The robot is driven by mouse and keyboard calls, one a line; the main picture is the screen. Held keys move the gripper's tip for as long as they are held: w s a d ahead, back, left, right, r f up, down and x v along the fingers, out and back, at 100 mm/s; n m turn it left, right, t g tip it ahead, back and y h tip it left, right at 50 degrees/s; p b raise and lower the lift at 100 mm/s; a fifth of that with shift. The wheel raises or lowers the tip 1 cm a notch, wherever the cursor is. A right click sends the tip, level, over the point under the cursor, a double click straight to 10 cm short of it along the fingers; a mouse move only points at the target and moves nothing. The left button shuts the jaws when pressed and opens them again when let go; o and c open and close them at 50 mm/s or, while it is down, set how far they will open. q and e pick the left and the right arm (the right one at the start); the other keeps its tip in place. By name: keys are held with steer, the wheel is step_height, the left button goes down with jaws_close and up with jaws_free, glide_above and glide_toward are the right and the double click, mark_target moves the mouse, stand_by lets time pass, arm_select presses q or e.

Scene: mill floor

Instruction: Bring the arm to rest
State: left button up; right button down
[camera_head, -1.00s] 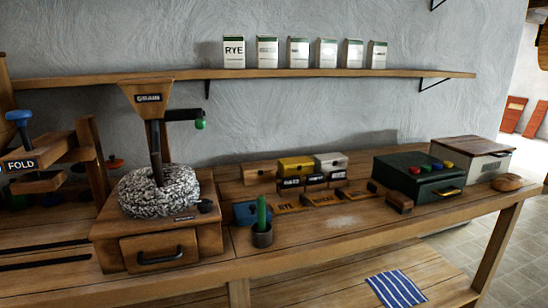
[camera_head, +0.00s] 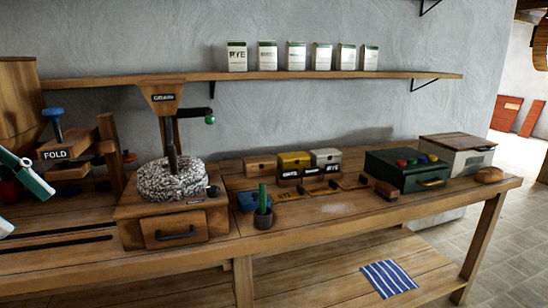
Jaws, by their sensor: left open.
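My left gripper (camera_head: 27,177), white and teal, shows at the left edge, partly cut off by the frame. It is open, and nothing shows between its fingers. It is in front of the wooden FOLD stand (camera_head: 66,152) with its blue knob, left of the grain mill (camera_head: 172,225). I cannot tell whether it touches the stand. My right gripper is not in view.
A shelf (camera_head: 300,75) with several cartons runs above. A striped cloth (camera_head: 388,278) lies below.

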arm_select(q)
steer(key=w+f+n+t+h+p, duration=0.2)
steer(key=w+f+n+t, duration=0.3)
steer(key=f, duration=1)
steer(key=w+f+n+t+h+p, duration=0.1)
steer(key=w+f+t+h+p, duration=0.15)
steer(key=f+t, duration=0.8)
steer(key=s+d+f+n+g+y, duration=0.1)
steer(key=s+d+f+n+y, duration=0.15)
steer(key=f, duration=0.65)
steer(key=s+d+f+n+g+y, duration=0.2)
steer(key=s+f+y, duration=0.15)
steer(key=f, duration=0.55)
steer(key=s+d+f+n+g+y+p, duration=0.1)
steer(key=s+d+f+n+g+y, duration=0.1)
steer(key=s+d+f, duration=0.9)
steer(key=shift+s+d+f+n+g, duration=0.15)
steer(key=shift+s+d+n+g, duration=0.3)
steer(key=shift+s+d+g, duration=0.3)
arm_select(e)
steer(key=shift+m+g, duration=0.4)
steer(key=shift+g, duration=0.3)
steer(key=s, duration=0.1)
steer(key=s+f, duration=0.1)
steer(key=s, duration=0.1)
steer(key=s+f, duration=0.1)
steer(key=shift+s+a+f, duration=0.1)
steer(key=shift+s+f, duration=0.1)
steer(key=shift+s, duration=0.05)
